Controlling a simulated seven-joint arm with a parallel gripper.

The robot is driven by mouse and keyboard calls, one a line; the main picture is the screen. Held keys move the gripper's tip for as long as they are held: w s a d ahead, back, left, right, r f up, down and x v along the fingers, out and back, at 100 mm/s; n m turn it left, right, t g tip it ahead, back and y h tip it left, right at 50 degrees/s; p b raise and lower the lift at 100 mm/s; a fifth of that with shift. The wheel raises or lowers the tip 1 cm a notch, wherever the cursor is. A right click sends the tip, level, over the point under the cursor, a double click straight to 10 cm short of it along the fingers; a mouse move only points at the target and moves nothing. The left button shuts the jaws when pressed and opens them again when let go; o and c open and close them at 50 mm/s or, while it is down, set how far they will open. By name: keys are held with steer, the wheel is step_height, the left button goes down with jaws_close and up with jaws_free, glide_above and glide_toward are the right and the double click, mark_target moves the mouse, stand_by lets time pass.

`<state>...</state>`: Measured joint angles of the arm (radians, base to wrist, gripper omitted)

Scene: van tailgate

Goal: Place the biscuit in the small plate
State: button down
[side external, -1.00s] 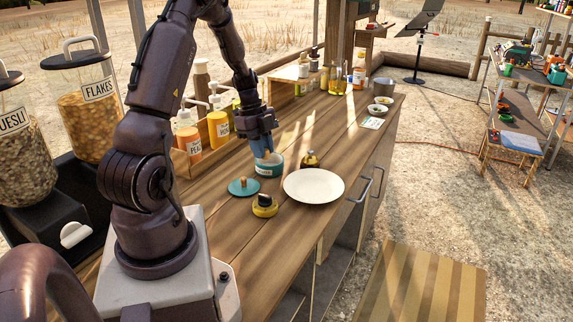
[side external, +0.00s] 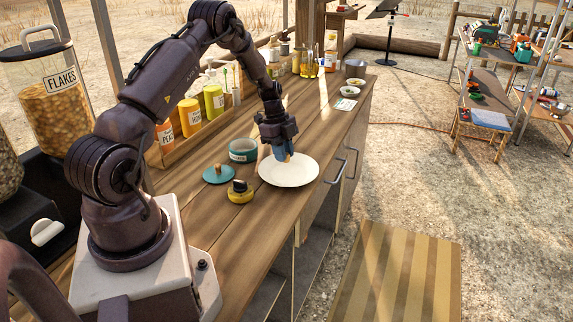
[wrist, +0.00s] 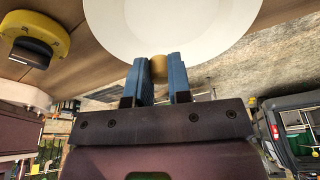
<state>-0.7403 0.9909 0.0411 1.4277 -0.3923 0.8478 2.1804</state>
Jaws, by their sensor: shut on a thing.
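My gripper (side external: 282,155) is shut on the biscuit and holds it over the white plate (side external: 300,174), near its back-left part. The biscuit is tan and small, and shows between the blue fingertips in the wrist view (wrist: 158,67). In the side view the fingers hide most of it, and I cannot tell whether it touches the plate. A teal pot (side external: 243,152) stands on the wooden counter left of the plate. Its teal lid (side external: 218,175) with a knob lies in front of it.
A yellow and black round item (side external: 240,193) stands left of the plate and also shows in the wrist view (wrist: 38,35). Bottles (side external: 190,116) stand in a wooden rack behind. The near counter is mostly clear.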

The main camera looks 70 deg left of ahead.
mark_target(288, 174)
steer(key=shift+w+a+f, duration=0.35)
steer(key=shift+w+f, duration=0.1)
steer(key=shift+f, duration=0.25)
steer(key=shift+w+a+f, duration=0.1)
steer(key=shift+w+f, duration=0.05)
steer(key=shift+f, duration=0.8)
steer(key=shift+w+a+f, duration=0.1)
steer(key=shift+f, duration=0.8)
steer(key=shift+f, duration=0.1)
steer(key=c, duration=1.1)
jaws_free()
steer(key=shift+o, duration=0.2)
